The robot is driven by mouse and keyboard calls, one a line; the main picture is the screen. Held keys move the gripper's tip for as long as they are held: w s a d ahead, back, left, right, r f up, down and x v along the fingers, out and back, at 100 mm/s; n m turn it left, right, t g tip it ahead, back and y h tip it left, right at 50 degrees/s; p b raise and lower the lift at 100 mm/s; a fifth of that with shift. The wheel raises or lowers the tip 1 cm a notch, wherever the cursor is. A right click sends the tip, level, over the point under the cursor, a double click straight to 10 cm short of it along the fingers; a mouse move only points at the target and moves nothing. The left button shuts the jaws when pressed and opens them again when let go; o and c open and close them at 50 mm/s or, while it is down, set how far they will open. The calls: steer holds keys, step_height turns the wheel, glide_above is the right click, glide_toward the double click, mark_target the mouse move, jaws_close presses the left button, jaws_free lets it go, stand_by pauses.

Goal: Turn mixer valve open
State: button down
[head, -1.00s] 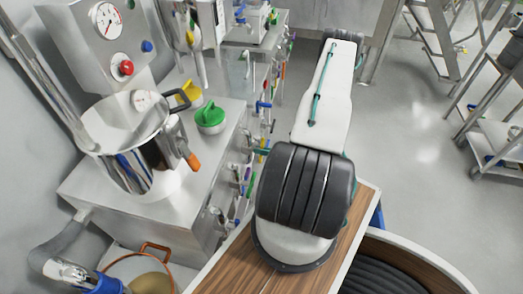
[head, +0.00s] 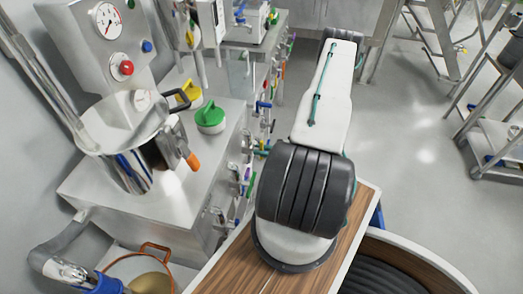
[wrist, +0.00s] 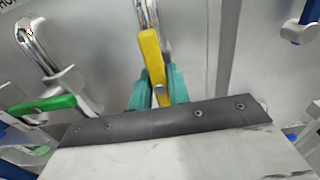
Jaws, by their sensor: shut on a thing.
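In the wrist view, a yellow lever handle (wrist: 152,50) stands nearly upright, tilted slightly, in front of a shiny metal pipe. My gripper (wrist: 158,88) has its two teal fingers on either side of the handle's lower end and is shut on it. I cannot tell from the frames whether this is the mixer valve. In the head view, the steel mixer (head: 135,140) stands at the left. My own arm covers part of the row of valves, and my gripper cannot be made out clearly there.
In the wrist view, a green lever (wrist: 45,104) lies left of my gripper and a blue-handled fitting (wrist: 309,18) is at the upper right. In the head view, a green knob (head: 210,116) sits on the steel cabinet (head: 195,195). Open floor lies right of my arm.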

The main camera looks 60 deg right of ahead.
stand_by(0.3)
steer(key=c, duration=1.3)
jaws_free()
steer(key=v, duration=0.7)
steer(key=shift+s+d, duration=0.2)
steer(key=shift+s, duration=0.15)
